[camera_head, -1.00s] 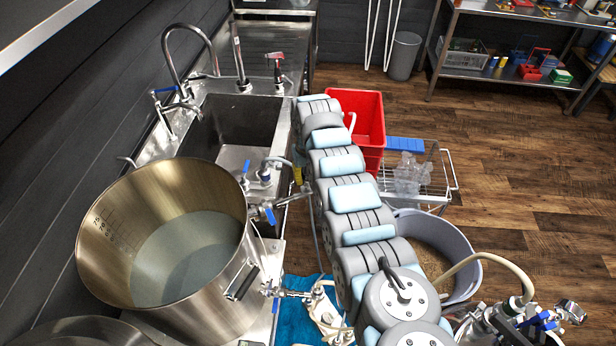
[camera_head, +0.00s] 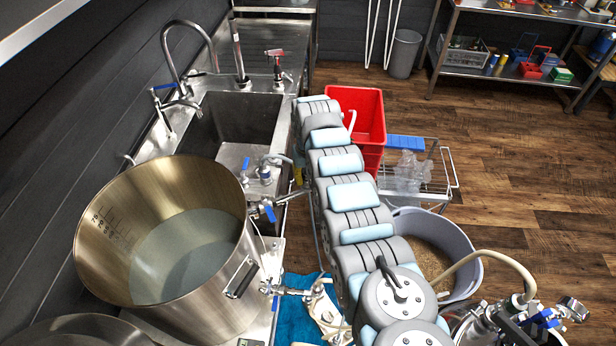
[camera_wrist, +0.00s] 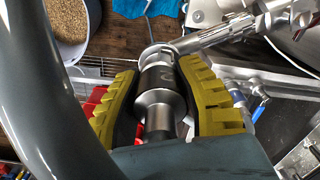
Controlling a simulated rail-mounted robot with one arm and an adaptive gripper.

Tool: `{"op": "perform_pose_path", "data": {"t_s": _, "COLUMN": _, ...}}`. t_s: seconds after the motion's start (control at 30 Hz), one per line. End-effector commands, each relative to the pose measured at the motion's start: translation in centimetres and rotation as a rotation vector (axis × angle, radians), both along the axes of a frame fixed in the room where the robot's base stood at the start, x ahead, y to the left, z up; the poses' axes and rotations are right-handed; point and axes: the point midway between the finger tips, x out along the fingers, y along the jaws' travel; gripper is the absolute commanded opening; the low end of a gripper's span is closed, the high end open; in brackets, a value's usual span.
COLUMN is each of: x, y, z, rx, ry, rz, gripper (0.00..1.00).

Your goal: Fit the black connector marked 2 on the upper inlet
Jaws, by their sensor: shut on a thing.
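In the wrist view my gripper (camera_wrist: 160,68) has its yellow-padded fingers shut on a steel connector with a black band (camera_wrist: 157,78). A pale mark shows on the band, but I cannot read it clearly. The connector's far end meets or overlaps the end of a steel pipe, the upper inlet (camera_wrist: 208,36); I cannot tell whether it is seated. In the head view the upper inlet (camera_head: 266,211), with a blue handle, juts right from the big steel kettle (camera_head: 235,262) towards my arm. My arm hides most of the gripper and connector there.
A lower fitting (camera_head: 290,291) sticks out of the kettle above a blue cloth (camera_head: 296,320). The sink (camera_head: 245,125) lies behind the kettle. A red bin (camera_head: 362,120), a wire cart (camera_head: 440,182) and a grey tub (camera_head: 462,255) stand right of my arm.

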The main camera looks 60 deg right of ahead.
Motion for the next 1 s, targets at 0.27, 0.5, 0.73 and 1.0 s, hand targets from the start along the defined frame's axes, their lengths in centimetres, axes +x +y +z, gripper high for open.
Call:
{"op": "perform_pose_path", "data": {"t_s": 0.27, "x": 0.01, "y": -0.01, "z": -0.48, "rx": 0.000, "ry": 0.000, "rz": 0.000, "gripper": 0.00}}
{"op": "perform_pose_path", "data": {"t_s": 0.5, "x": 0.04, "y": 0.01, "z": -0.86, "rx": 0.000, "ry": 0.000, "rz": 0.001, "gripper": 0.00}}
{"op": "perform_pose_path", "data": {"t_s": 0.73, "x": 0.03, "y": 0.02, "z": -0.84, "rx": 0.000, "ry": 0.000, "rz": 0.001, "gripper": 0.63}}
{"op": "perform_pose_path", "data": {"t_s": 1.0, "x": 0.05, "y": 0.01, "z": -0.73, "rx": -0.001, "ry": -0.001, "rz": 0.001, "gripper": 0.63}}
